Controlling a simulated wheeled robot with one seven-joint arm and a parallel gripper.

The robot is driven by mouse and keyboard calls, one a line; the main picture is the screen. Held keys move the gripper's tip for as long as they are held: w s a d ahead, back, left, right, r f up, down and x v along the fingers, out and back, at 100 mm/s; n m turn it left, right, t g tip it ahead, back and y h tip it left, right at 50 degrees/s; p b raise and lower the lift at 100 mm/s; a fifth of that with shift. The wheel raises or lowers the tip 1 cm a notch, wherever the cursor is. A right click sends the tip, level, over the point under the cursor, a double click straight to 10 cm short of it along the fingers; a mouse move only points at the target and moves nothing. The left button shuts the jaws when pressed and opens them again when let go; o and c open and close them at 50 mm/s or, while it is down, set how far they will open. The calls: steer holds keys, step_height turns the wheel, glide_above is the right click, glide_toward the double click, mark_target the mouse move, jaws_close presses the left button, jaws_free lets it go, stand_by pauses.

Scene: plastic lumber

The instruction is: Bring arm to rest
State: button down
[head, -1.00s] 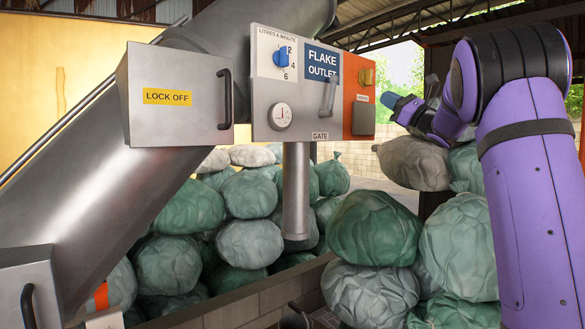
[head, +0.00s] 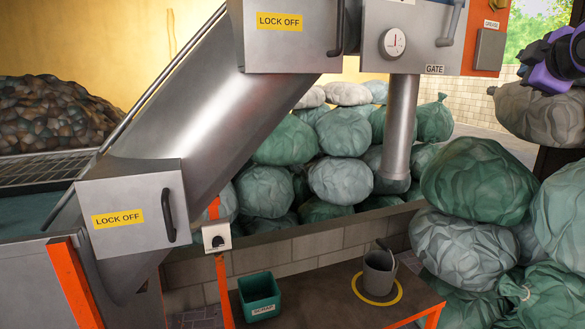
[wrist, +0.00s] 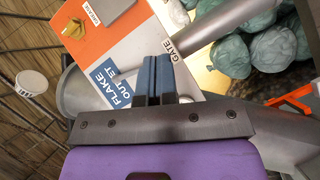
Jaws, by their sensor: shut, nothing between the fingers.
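My purple arm (head: 556,66) shows only at the upper right edge of the head view, and its fingertips are out of that frame. In the wrist view my gripper (wrist: 154,78) has its two blue fingers together with nothing between them. Beyond the fingers lies the flake outlet panel (wrist: 112,88), with its blue sign and an orange section. The fingers appear apart from the panel, though they cover part of it. In the head view the same panel (head: 407,17) is cut off by the top edge.
Filled sacks (head: 480,185) are piled at the right and behind the low block wall (head: 300,248). A grey bucket (head: 379,272) stands on a yellow ring, with a green bin (head: 260,297) to its left. A sloping metal chute (head: 215,110) crosses the left side.

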steer(key=s+a+f+m+g+y, duration=0.2)
steer(key=s+a+f+m+g, duration=0.3)
steer(key=s+f, duration=0.5)
steer(key=s+a+f+m+g+y, duration=0.1)
steer(key=s+a+f+m+g, duration=0.4)
steer(key=s+a+f, duration=0.4)
steer(key=s, duration=0.5)
steer(key=shift+s+a+f+m+y, duration=0.2)
steer(key=shift+f+m+y, duration=0.2)
steer(key=c, duration=1.8)
jaws_free()
